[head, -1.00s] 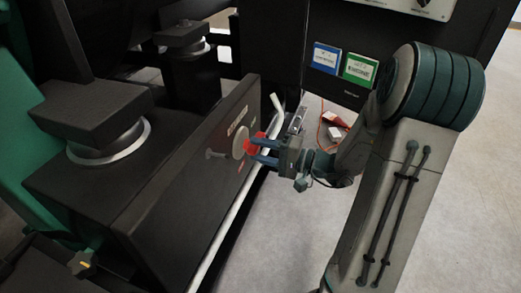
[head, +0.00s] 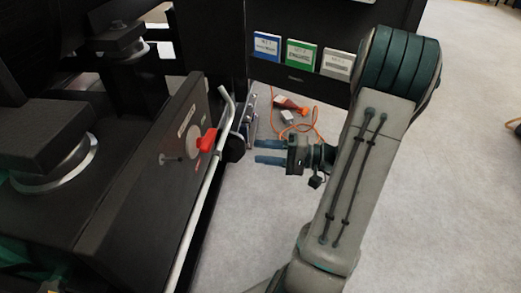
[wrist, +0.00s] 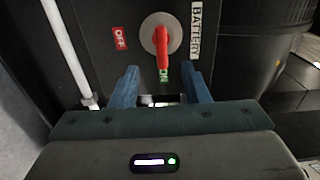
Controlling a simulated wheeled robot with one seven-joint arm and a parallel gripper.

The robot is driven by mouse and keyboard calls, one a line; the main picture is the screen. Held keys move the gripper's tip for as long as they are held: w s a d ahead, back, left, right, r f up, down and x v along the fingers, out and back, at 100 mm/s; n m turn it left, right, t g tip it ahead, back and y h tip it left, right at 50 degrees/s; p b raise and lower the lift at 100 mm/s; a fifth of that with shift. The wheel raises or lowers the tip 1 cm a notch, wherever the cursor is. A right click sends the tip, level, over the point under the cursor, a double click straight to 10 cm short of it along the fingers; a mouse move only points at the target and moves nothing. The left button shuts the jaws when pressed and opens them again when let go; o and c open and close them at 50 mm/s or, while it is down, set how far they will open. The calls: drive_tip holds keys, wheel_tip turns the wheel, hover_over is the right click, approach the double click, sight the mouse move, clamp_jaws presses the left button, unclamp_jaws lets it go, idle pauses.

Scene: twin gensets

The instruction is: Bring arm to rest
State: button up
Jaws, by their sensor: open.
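My gripper (head: 268,152) is open and empty, out to the right of the black genset panel in the head view. Its two blue fingers point left, apart from the red switch handle (head: 207,140). In the wrist view my fingers (wrist: 160,88) are spread below the red switch handle (wrist: 161,47), with nothing between them. The handle points down toward the green ON label (wrist: 163,75). A red OFF label (wrist: 120,39) is on the left and a BATTERY label (wrist: 196,30) on the right.
A pale pipe (head: 205,195) runs along the panel's near edge. Blue, green and grey tags (head: 302,53) sit on the dark cabinet behind. A red-and-orange tool (head: 290,104) and an orange cable (head: 317,122) lie on the floor. Open floor (head: 440,190) lies to the right.

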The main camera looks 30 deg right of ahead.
idle(0.3)
drive_tip(key=s+a+r+n+g+h+p, duration=0.2)
drive_tip(key=s+a+r+g+h+p, duration=0.15)
drive_tip(key=a+r+g+p, duration=0.3)
drive_tip(key=s+a+r+n+g+h+p, duration=0.2)
drive_tip(key=s+a+r+n+g+p, duration=0.15)
drive_tip(key=a+r+g+p, duration=0.35)
drive_tip(key=s+r+t+h+p, duration=0.2)
drive_tip(key=r+h+p, duration=0.2)
drive_tip(key=r+p, duration=0.4)
drive_tip(key=s+d+r+n+t+h+p, duration=0.1)
drive_tip(key=r+t+h+p, duration=0.2)
drive_tip(key=r, duration=1)
drive_tip(key=h+p, duration=0.2)
drive_tip(key=p, duration=0.3)
drive_tip(key=shift+s+d+t+p, duration=0.25)
drive_tip(key=shift+s+t+p, duration=0.1)
drive_tip(key=shift+r, duration=0.1)
